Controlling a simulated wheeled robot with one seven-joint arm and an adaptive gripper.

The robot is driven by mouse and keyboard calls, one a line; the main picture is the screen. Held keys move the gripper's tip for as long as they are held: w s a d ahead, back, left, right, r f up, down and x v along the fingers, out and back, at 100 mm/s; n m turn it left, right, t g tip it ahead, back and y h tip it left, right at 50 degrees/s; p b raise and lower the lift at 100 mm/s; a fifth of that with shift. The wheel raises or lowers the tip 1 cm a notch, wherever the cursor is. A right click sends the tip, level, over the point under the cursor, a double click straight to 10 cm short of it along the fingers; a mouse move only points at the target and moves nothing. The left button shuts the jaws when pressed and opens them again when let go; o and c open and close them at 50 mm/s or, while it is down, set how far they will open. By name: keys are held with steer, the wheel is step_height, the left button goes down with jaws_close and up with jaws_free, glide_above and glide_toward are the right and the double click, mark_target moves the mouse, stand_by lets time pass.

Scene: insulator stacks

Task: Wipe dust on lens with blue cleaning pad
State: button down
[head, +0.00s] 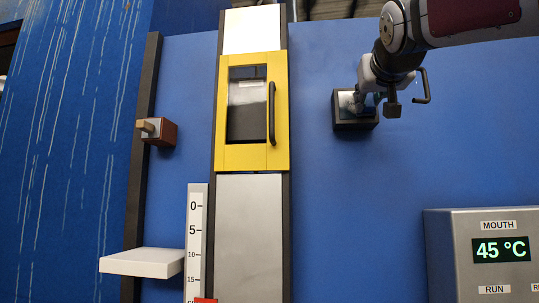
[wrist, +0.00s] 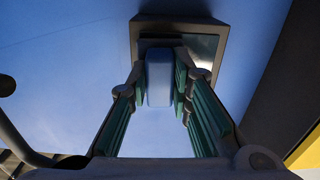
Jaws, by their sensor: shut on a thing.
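My gripper (wrist: 161,78) is shut on the blue cleaning pad (wrist: 158,88), which sits between the two green-lined fingers in the wrist view. I cannot tell whether the pad touches the lens. In the head view my gripper (head: 368,98) is in front of the right part of the black lens box (head: 354,125) on the blue wall. The lens (head: 345,100) shows partly, left of the fingers. Dust is too small to make out.
A yellow-framed door (head: 231,157) with a dark handle is left of the lens box. A metal panel (head: 460,235) reading 45 °C is at the lower right. A white shelf (head: 140,262) and a small brown box (head: 160,132) are at the left.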

mark_target(341, 107)
steer(key=shift+d+p, duration=0.3)
steer(key=shift+d, duration=0.55)
steer(key=shift+a, duration=0.1)
steer(key=shift+w+a+f+b, duration=0.15)
steer(key=shift+a+b, duration=0.25)
steer(key=shift+a, duration=0.2)
steer(key=shift+w+a+r+b, duration=0.15)
steer(key=shift+a+b, duration=0.25)
steer(key=shift+a, duration=0.2)
steer(key=shift+w+a+f+b, duration=0.1)
steer(key=shift+a+b, duration=0.15)
steer(key=shift+a, duration=0.45)
steer(key=shift+w+a+r+b, duration=0.1)
steer(key=shift+a+b, duration=0.2)
steer(key=shift+a, duration=0.45)
steer(key=shift+w+a+f+b, duration=0.1)
steer(key=shift+a+b, duration=0.15)
steer(key=shift+a, duration=0.45)
steer(key=shift+s+a, duration=0.25)
steer(key=shift+s, duration=0.65)
steer(key=shift+s+a+b, duration=0.15)
steer(key=shift+s+a, duration=0.05)
steer(key=shift+s, duration=0.85)
steer(key=shift+s+a+b, duration=0.15)
steer(key=shift+s, duration=0.9)
